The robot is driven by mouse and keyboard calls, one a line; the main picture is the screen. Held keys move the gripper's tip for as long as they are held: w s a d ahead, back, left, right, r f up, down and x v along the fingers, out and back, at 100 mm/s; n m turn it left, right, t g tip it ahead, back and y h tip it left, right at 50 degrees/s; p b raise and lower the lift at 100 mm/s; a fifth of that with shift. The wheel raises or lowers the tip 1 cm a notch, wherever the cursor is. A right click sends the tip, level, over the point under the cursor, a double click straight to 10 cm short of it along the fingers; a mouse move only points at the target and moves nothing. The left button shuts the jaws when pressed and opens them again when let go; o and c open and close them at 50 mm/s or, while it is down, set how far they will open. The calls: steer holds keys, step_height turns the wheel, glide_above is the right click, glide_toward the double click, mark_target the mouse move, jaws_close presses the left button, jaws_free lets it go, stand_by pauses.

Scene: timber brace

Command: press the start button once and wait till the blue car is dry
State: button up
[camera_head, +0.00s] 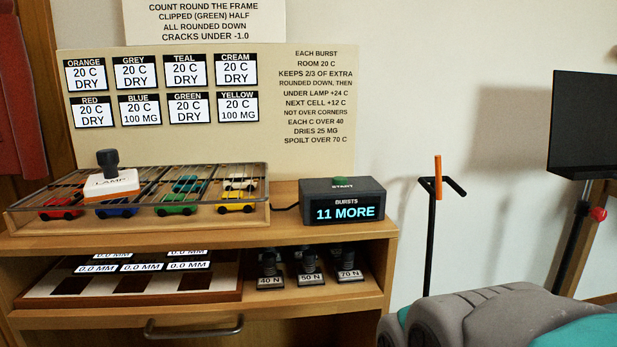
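The blue car (117,208) is in the front row of a wire-covered wooden rack (240,219), second from the left. A white-and-orange lamp (110,183) with a dark knob sits on the mesh just above and behind it. The blue card (140,110) reads 20 C, 100 MG. The green start button (342,182) is on top of a dark box right of the rack; its display (345,213) reads 11 MORE under BURSTS. My gripper is not in view.
Red (60,208), green (176,205) and yellow (236,203) cars share the front row. The yellow card (238,107) also reads 100 MG; other cards read DRY. A rules board (316,100) stands behind. Weights (310,265) sit below. A black stand (432,240) is at right.

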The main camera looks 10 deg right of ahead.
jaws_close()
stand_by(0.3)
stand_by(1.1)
